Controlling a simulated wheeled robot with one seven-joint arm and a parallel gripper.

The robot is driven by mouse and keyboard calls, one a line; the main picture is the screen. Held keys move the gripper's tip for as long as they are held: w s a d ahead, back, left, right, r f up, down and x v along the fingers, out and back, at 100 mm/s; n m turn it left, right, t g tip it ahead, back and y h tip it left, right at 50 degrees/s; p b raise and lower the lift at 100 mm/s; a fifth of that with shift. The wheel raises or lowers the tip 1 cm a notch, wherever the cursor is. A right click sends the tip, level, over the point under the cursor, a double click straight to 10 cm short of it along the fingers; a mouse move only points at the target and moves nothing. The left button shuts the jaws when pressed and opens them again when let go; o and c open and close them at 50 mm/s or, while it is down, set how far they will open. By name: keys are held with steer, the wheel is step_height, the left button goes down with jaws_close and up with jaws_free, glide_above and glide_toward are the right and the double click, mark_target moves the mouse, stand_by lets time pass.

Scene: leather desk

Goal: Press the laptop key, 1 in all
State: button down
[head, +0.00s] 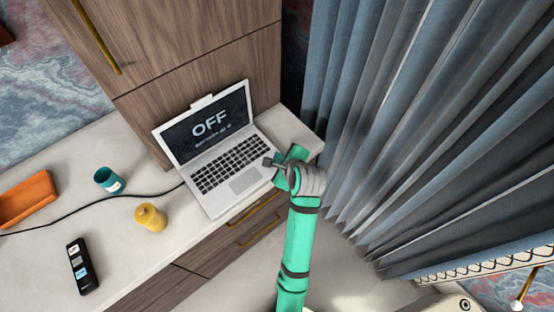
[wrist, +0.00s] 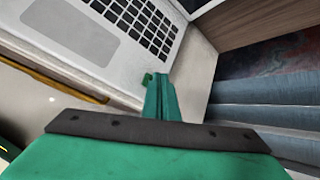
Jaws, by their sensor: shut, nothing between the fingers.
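A silver laptop (head: 222,203) stands open on the desk, with its screen (head: 207,122) reading "OFF" in large letters and a smaller line below that I cannot read clearly. Its dark keyboard (head: 229,164) faces up, with the touchpad (head: 244,181) in front of it. My gripper (head: 268,162) is at the laptop's right side, near the right end of the keyboard. In the wrist view my gripper (wrist: 150,78) is shut and empty by the laptop's edge, with the keys (wrist: 140,22) beyond. I cannot tell whether it touches the laptop.
A teal cup (head: 109,180), a yellow pot (head: 150,217), a black remote-like object (head: 82,266) and an orange tray (head: 28,199) stand left of the laptop. A black cable (head: 95,203) crosses the desk. Grey-blue curtains (head: 400,110) hang to the right. Wooden cabinet doors (head: 205,55) rise behind.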

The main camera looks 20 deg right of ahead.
steer(key=shift+w, duration=0.15)
steer(key=shift+d+f, duration=0.1)
steer(key=shift+a+f, duration=0.15)
steer(key=shift+a, duration=0.1)
stand_by(0.3)
steer(key=shift+d+f, duration=0.1)
stand_by(0.4)
steer(key=shift+r, duration=0.8)
